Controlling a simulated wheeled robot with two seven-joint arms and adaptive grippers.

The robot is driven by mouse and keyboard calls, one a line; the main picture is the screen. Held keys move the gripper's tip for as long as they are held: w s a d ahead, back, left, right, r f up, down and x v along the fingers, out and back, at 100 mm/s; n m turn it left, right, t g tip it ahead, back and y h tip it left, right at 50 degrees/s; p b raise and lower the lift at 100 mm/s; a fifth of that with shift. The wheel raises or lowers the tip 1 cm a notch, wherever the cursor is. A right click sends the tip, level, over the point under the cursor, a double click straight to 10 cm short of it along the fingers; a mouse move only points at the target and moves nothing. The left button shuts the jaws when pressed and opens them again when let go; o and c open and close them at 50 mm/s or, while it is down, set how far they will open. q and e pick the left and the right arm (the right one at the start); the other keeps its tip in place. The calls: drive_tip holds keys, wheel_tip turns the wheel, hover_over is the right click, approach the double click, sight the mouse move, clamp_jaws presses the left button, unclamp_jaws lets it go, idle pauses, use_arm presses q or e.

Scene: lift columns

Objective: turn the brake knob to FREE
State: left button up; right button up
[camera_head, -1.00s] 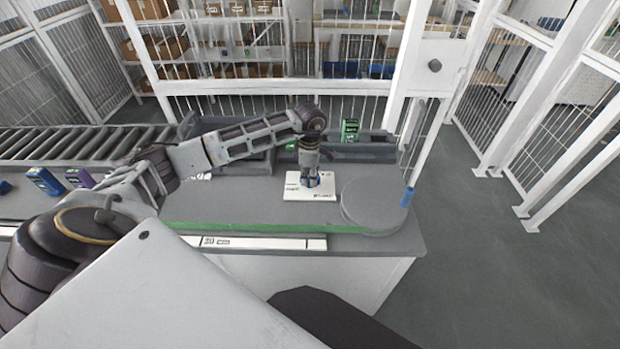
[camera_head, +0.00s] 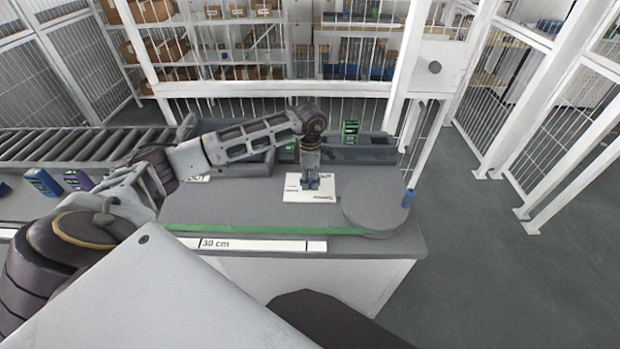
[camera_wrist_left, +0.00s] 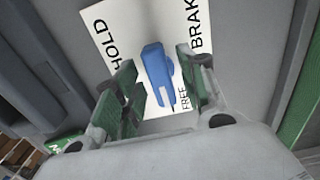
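The blue brake knob (camera_wrist_left: 158,72) stands on a white label plate (camera_wrist_left: 105,25) lettered HOLD, FREE and BRAK, the last word cut off. In the left wrist view the knob's lower end is beside the small word FREE, a little to its left. My left gripper (camera_wrist_left: 157,85) is open, with its green-padded fingers on either side of the knob. The right finger is close to the knob; a wider gap shows on the left, and contact cannot be told. In the head view my left gripper (camera_head: 311,182) is over the plate (camera_head: 293,194). My right gripper is not in view.
The plate lies on a grey bench (camera_head: 230,205) beside a round grey disc (camera_head: 375,206). A blue peg (camera_head: 408,198) stands at the bench's right edge. A roller conveyor (camera_head: 70,145) is at left, and a white mesh fence (camera_head: 270,90) is behind.

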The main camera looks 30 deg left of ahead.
sight(310, 178)
use_arm(q)
wheel_tip(310, 178, up, 12)
idle(1.0)
idle(0.6)
